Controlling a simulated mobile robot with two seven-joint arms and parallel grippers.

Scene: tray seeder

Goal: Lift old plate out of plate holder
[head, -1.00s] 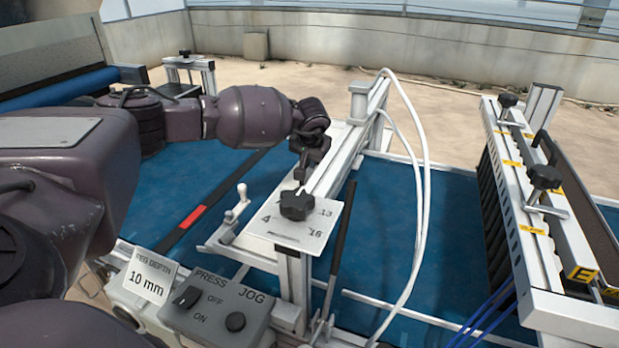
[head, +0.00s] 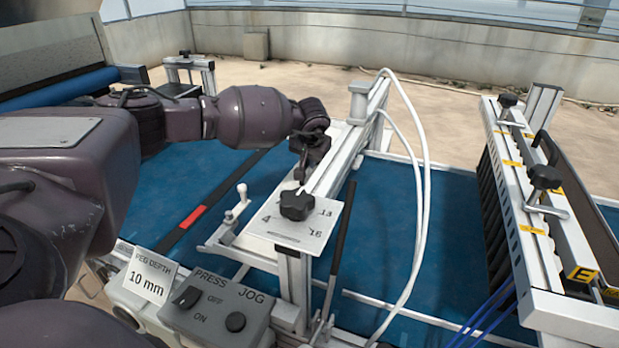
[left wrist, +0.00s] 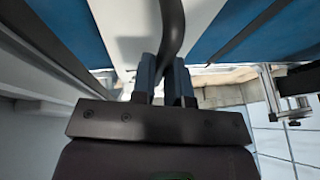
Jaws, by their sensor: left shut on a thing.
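My left gripper (head: 302,178) is just behind the black dial knob (head: 297,204), at the near end of the silver beam frame (head: 345,150). In the left wrist view its two fingers (left wrist: 166,85) are shut on a dark curved handle (left wrist: 173,28). A pale flat panel (left wrist: 125,35) lies beyond the fingers, between blue areas. I cannot tell whether this panel is the old plate, or whether the handle belongs to it. The holder's slot is hidden behind the hand and the dial. My right gripper is not in view.
The press and jog switch box (head: 215,308) and the "10 mm" sign (head: 151,277) stand at the front. A small white lever (head: 238,203) is left of the dial. White hoses (head: 424,190) arch to its right. A peg unit (head: 530,200) stands at far right.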

